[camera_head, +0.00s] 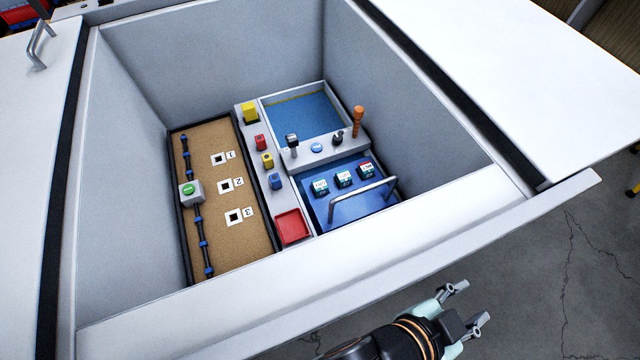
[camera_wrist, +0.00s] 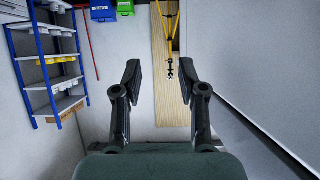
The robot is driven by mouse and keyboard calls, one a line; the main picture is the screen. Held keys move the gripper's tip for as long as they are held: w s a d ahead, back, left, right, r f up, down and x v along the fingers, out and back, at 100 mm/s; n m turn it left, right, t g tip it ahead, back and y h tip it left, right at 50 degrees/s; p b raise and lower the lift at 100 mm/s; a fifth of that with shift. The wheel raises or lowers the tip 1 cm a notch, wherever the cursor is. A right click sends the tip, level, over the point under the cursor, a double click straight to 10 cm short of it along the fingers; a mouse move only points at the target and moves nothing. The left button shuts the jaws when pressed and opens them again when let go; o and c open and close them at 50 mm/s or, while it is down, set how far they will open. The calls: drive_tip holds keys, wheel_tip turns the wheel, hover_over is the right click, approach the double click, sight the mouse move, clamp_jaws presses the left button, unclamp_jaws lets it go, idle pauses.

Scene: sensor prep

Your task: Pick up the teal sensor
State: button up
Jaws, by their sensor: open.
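Several small pieces lie in the drawer in the head view. Three small box-like pieces sit in a row on the blue panel (camera_head: 345,207). The left box (camera_head: 320,188) and middle box (camera_head: 343,180) look dark teal with pale marks on top. The right box (camera_head: 366,170) has a red and white top. Which one is the teal sensor I cannot tell for sure. My gripper (camera_head: 468,304) is open and empty, outside the drawer past its front edge. In the wrist view my gripper (camera_wrist: 160,75) points at a wall and wooden board, with no sensor in sight.
The drawer's front wall (camera_head: 330,270) stands between my gripper and the boxes. A metal handle (camera_head: 362,196) arches over the blue panel. A cork board (camera_head: 210,150) with numbered squares, a red tray (camera_head: 292,227), coloured blocks and an orange-handled tool (camera_head: 357,120) are nearby.

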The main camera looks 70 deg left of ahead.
drive_tip(key=shift+f, duration=0.1)
idle(0.3)
drive_tip(key=o, duration=0.7)
drive_tip(key=shift+c, duration=0.2)
